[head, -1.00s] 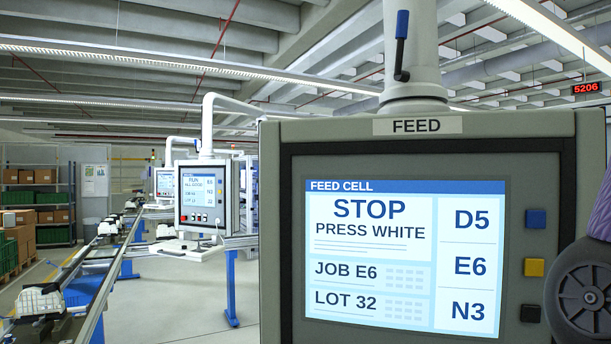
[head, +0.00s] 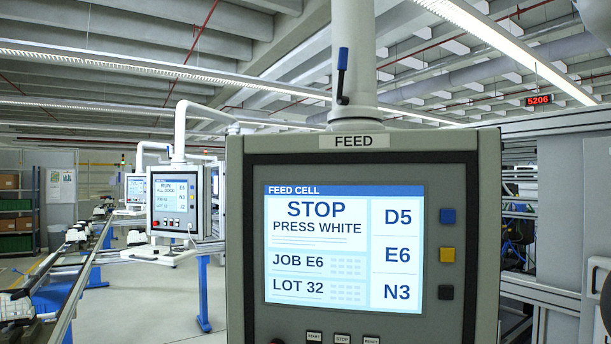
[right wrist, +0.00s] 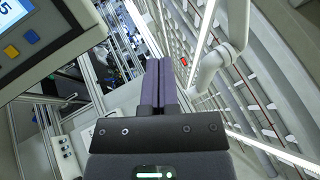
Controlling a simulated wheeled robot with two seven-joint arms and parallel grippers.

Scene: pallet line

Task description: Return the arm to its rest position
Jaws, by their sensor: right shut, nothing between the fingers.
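My right gripper (right wrist: 160,62) shows in the right wrist view, with its two purple fingers shut together and nothing between them. It points away from the camera into open space, apart from the feed panel (right wrist: 45,45), whose corner shows at upper left. In the head view the feed panel (head: 490,240) stands in front of me. Its screen (head: 345,250) reads STOP, PRESS WHITE, JOB E6, LOT 32. Blue (head: 447,216), yellow (head: 447,255) and black (head: 446,292) buttons sit right of the screen. My left gripper is not in view.
A pale pole (head: 353,60) with a blue-handled lever holds the panel from above. A grey machine frame (head: 560,200) stands to the right. A second panel (head: 180,202) and a conveyor line (head: 80,265) lie to the left. Open floor (head: 150,312) shows between conveyor and feed panel.

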